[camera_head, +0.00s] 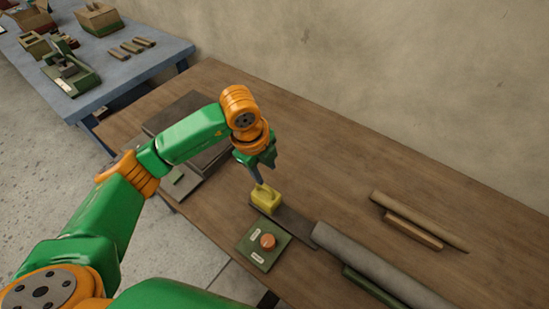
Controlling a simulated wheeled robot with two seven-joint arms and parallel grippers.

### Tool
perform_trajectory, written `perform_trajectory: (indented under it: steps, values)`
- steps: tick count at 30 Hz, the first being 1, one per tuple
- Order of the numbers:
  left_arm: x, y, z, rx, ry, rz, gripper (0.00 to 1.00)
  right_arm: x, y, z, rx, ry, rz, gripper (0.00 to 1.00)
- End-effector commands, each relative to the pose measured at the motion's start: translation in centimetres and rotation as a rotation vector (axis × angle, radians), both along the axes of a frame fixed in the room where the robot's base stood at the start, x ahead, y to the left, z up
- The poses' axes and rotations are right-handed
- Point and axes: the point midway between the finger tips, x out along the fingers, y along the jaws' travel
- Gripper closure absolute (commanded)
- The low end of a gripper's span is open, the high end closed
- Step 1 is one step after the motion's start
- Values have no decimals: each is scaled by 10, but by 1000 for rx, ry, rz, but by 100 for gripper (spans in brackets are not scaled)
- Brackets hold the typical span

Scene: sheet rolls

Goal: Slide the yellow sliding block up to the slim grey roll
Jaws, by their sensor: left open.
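The yellow sliding block (265,201) sits at the left end of a dark flat strip (296,226) on the brown table. My left gripper (260,183) points down at the block, with its fingertips at the block's top; contact is hard to tell. Its jaws are open. The grey roll (375,262) lies at the right end of the strip, apart from the block, and runs to the lower right. My right gripper is not in view.
A green panel with an orange button (267,241) lies in front of the strip. A thinner brown roll (418,221) and a wooden bar (413,231) lie behind the grey roll. A blue table (140,67) with boxes stands at the back left. The table's back middle is clear.

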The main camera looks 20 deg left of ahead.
Motion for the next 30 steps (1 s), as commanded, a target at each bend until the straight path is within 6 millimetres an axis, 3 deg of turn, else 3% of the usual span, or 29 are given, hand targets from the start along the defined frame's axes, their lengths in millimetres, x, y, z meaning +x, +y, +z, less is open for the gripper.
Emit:
perform_trajectory:
  steps: [2,12,20,21,26,30]
  values:
    - [2,7,-3,27,2,23,55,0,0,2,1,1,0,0]
    - [11,1,-62,24,5,20,55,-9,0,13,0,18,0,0]
    - [12,1,-69,23,3,17,55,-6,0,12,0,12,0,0]
    - [12,1,-69,23,3,17,58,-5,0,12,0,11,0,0]
    - [12,1,-69,21,2,17,100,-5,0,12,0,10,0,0]
    - [12,1,-69,22,3,17,100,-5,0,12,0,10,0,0]
